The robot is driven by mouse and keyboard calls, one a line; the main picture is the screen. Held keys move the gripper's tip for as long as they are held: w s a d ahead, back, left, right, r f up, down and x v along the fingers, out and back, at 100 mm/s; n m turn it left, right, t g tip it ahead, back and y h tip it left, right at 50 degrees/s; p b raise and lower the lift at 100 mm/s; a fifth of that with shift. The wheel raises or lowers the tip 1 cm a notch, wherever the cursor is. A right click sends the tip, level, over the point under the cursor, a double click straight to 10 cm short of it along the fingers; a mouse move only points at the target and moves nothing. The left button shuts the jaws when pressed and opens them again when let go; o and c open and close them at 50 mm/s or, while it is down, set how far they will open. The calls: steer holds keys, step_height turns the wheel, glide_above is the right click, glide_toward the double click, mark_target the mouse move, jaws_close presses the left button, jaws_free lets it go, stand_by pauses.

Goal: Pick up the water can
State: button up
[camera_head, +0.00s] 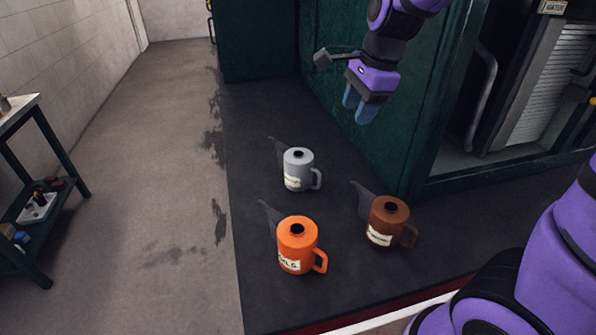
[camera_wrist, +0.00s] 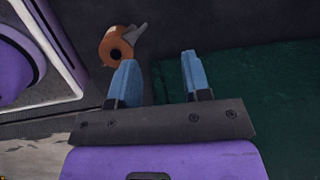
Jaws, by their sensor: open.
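Three cans with spouts and handles stand upright on a dark floor in the head view: a grey can (camera_head: 301,167), an orange can (camera_head: 297,247) and a brown can (camera_head: 389,219). Each has a pale label; the writing is too small to tell which is the water can. My gripper (camera_head: 357,106) is above and behind the cans, open and empty, fingers pointing down. In the wrist view my gripper (camera_wrist: 158,62) shows both blue fingers apart. A brown-orange can (camera_wrist: 118,44) lies beyond the left finger there, apart from it.
A dark green tram wall (camera_head: 350,75) stands behind my gripper. A small sign (camera_head: 552,6) at top right seems to read WATER. A table with a lower shelf (camera_head: 40,240) stands at left. The grey floor (camera_head: 150,170) between is clear.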

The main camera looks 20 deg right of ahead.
steer(key=w+a+f+m+g, duration=0.1)
steer(key=w+a+f+m, duration=0.1)
steer(key=w+f+m, duration=0.45)
steer(key=m+h, duration=0.2)
steer(key=m, duration=0.5)
glide_above(319, 175)
steer(key=shift+g, duration=0.4)
steer(key=f, duration=1)
steer(key=shift+w+f, duration=0.25)
steer(key=shift+w, duration=0.05)
step_height(319, 175, down, 5)
steer(key=shift+f, duration=3)
jaws_close()
